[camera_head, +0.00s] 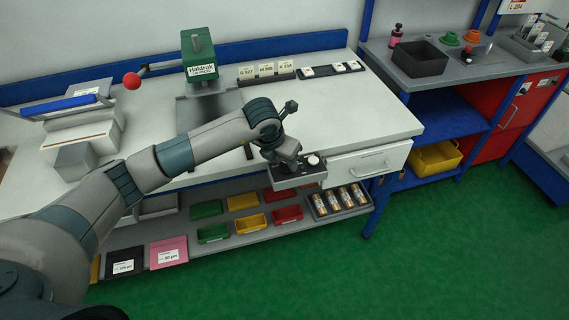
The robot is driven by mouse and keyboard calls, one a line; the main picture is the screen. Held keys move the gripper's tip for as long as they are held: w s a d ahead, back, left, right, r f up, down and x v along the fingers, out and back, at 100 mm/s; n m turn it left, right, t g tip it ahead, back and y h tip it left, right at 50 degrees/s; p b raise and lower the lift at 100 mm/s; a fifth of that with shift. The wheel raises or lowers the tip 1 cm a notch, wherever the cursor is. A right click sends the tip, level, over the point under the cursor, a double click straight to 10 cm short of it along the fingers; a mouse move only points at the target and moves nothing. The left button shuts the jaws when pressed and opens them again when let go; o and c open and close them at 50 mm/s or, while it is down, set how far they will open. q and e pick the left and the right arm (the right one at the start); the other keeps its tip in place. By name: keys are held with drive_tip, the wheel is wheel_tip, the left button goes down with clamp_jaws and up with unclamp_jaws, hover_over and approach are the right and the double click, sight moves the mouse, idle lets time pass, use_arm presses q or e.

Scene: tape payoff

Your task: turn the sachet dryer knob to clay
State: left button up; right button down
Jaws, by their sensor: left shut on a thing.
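My right gripper is not in view.
The white workbench (362,115) carries a green press (199,55) with a red ball handle (132,81), and small labelled blocks. Coloured bins (251,222) and a tray of small cylinders (340,201) fill the shelf below. Green floor (440,250) is clear at right.

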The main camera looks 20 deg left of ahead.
use_arm(q)
drive_tip(key=shift+n, duration=0.5)
drive_tip(key=o, duration=1)
drive_tip(key=shift+o, duration=0.2)
drive_tip(key=shift+r, duration=0.1)
